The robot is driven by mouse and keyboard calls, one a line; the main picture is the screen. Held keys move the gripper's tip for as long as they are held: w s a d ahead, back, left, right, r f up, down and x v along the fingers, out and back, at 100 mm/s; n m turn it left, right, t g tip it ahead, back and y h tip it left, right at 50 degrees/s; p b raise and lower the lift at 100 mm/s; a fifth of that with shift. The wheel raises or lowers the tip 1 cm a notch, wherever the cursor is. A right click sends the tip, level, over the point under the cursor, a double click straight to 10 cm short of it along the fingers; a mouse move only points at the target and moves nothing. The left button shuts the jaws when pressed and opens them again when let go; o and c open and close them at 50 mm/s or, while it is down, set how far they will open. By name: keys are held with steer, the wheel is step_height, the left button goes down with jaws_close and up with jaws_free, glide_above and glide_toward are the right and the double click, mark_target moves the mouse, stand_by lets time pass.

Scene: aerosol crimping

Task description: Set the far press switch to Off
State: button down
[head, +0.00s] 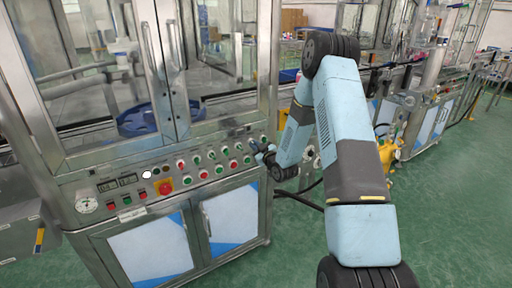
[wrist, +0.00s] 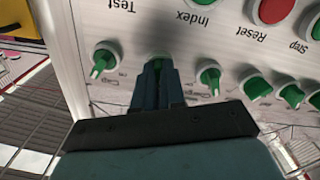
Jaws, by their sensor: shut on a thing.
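The control panel (head: 215,160) on the machine front carries rows of switches and buttons. My gripper (head: 262,154) is at the panel's right end. In the wrist view, which is upside down, my gripper (wrist: 157,78) is shut on a green rotary switch (wrist: 157,61), between two other green switches. The fingers hide most of this switch and its label, so I cannot read its name or setting. The neighbouring green switch (wrist: 103,58) with a label like "Cap" and the green switch (wrist: 210,76) with a label like "Charge" stand free on either side.
A red button (wrist: 273,10) marked "Reset" and several green switches lie close by on the panel. A red emergency stop (head: 164,187) and a gauge (head: 87,205) are further left. Glass doors (head: 135,75) rise above. Green floor (head: 455,190) is open at the right.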

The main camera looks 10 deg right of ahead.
steer(key=shift+d+f+n, duration=0.1)
steer(key=shift+d+n, duration=0.05)
steer(key=shift+n, duration=0.65)
steer(key=c, duration=1.2)
jaws_free()
steer(key=v, duration=1.3)
steer(key=shift+s, duration=0.35)
